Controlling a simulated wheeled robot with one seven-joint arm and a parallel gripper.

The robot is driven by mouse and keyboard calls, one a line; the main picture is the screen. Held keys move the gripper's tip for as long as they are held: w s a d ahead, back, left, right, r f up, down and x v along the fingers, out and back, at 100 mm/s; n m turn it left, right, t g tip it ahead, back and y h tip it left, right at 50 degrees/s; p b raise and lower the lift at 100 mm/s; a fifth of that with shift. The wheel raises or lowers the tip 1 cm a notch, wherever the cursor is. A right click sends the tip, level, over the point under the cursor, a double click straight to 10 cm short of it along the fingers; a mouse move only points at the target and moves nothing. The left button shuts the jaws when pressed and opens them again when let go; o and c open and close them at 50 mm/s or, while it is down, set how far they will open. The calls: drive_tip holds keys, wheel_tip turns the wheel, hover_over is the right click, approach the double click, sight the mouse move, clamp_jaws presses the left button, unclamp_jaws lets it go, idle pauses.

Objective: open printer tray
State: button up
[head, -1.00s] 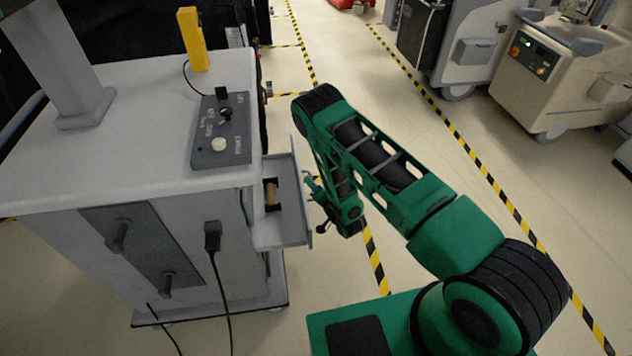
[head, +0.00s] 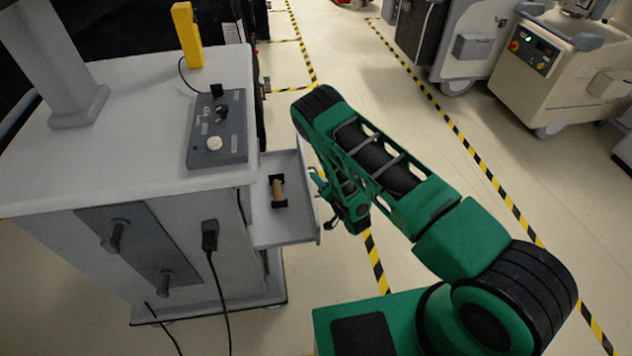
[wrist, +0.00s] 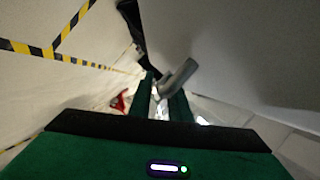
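The printer tray (head: 295,228) is a light grey drawer standing well out from the right side of the grey cart. A small brown cylinder in a black holder (head: 278,191) lies inside it. My gripper (head: 318,184) is at the tray's outer front face, partly hidden behind my green arm. In the wrist view, the two green fingers (wrist: 160,98) are on either side of a grey bar handle (wrist: 180,76) on the tray front. The fingers appear closed on the handle, though the contact is partly hidden.
The cart top (head: 130,165) carries a dark control panel (head: 218,130) and a yellow upright block (head: 187,36). A black plug and cable (head: 210,237) hang on its front. Clear floor with striped tape lies to the right. Other machines (head: 545,70) stand farther back.

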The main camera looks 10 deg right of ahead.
drive_tip(key=shift+s, duration=0.1)
drive_tip(key=v, duration=1)
drive_tip(key=shift+s+d, duration=0.2)
drive_tip(key=shift+d, duration=0.05)
drive_tip(key=shift+r, duration=0.1)
